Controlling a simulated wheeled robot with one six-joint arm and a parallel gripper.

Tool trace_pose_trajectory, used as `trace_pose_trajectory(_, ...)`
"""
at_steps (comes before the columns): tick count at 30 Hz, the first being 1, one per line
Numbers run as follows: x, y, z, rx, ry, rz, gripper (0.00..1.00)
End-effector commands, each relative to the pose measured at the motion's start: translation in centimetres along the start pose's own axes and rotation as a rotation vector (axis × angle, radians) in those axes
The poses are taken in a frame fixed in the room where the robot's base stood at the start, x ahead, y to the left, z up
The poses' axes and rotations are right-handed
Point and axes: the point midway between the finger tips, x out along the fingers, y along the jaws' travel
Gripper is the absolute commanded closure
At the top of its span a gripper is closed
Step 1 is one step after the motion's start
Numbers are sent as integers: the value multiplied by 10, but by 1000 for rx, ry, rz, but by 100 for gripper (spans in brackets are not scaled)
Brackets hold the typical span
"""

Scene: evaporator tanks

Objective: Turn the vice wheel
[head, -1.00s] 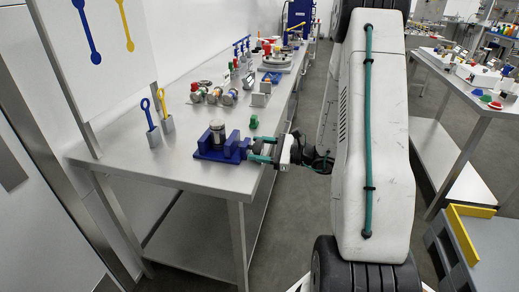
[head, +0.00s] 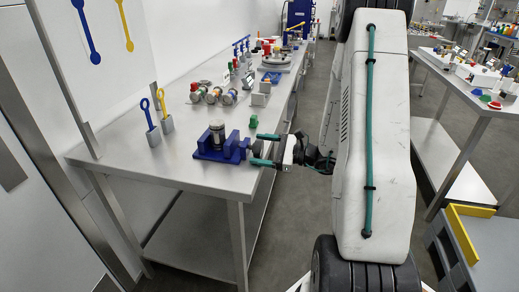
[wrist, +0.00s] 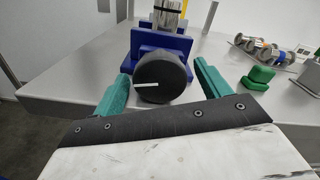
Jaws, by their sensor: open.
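The blue vice (head: 220,150) sits on the near end of the steel bench and holds a metal cylinder (head: 217,131) upright. It also shows in the wrist view (wrist: 180,42), behind the dark round vice wheel (wrist: 163,78). The wheel's face points at me, with a short white mark lying almost level. My gripper (head: 256,149) is at the vice's right side, just past the bench edge. Its teal fingers are open and spread left and right of the wheel in the wrist view, with a visible gap on each side. I cannot make out the wheel clearly in the head view.
A small green block (head: 253,121) stands on the bench close to my gripper. Blue (head: 149,116) and yellow (head: 163,108) ring-topped tools stand in holders at left. Several metal cylinders lie further back.

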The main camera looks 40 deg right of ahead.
Motion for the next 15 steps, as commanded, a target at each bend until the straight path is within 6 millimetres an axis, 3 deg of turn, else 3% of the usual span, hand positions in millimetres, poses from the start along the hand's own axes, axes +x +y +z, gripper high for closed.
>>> trace_pose_trajectory(9, -54, -1, 0, 0, 2, -5, 24)
trace_pose_trajectory(15, -69, 0, 0, 0, 1, -3, 24)
